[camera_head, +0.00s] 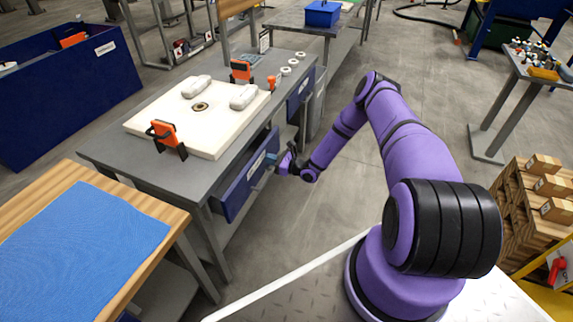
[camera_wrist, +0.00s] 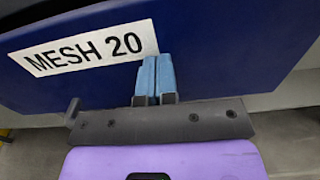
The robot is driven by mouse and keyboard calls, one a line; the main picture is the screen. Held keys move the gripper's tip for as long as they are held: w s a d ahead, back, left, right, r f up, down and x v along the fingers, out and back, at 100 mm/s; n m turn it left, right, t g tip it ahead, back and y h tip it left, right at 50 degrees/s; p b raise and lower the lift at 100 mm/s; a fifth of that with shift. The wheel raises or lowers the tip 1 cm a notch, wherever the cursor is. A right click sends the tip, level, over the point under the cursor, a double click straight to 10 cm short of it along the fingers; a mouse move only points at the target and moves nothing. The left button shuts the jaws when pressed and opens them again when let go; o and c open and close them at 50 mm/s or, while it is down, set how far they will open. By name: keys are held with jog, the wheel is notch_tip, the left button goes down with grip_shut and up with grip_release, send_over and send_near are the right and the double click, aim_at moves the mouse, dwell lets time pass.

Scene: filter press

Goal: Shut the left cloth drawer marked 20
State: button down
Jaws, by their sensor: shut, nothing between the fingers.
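The left cloth drawer (camera_head: 236,190) has a dark blue front below the edge of the grey bench. Its front appears to stand slightly out from the bench, but how far is hard to tell. In the wrist view its front (camera_wrist: 60,92) carries a white label (camera_wrist: 92,47) reading MESH 20. My gripper (camera_head: 277,160) is at the drawer front, near the label. In the wrist view my gripper (camera_wrist: 156,72) has its light blue fingertips together and empty, against or very close to the front, just below the label's right end. Actual contact is not clear.
A second blue drawer (camera_head: 300,92) is farther along the grey bench (camera_head: 110,150). A white plate (camera_head: 190,125) with orange clamps lies on top. A wooden table (camera_head: 160,212) with blue cloth (camera_head: 80,240) stands nearer. The floor right of the drawers is clear.

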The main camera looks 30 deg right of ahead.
jog(key=x, duration=0.4)
jog(key=shift+w+a, duration=0.3)
jog(key=shift+w+a+r, duration=0.1)
jog(key=shift+w+a, duration=0.1)
jog(key=shift+w, duration=0.05)
jog(key=shift+w+a+r, duration=0.1)
jog(key=shift+r, duration=0.05)
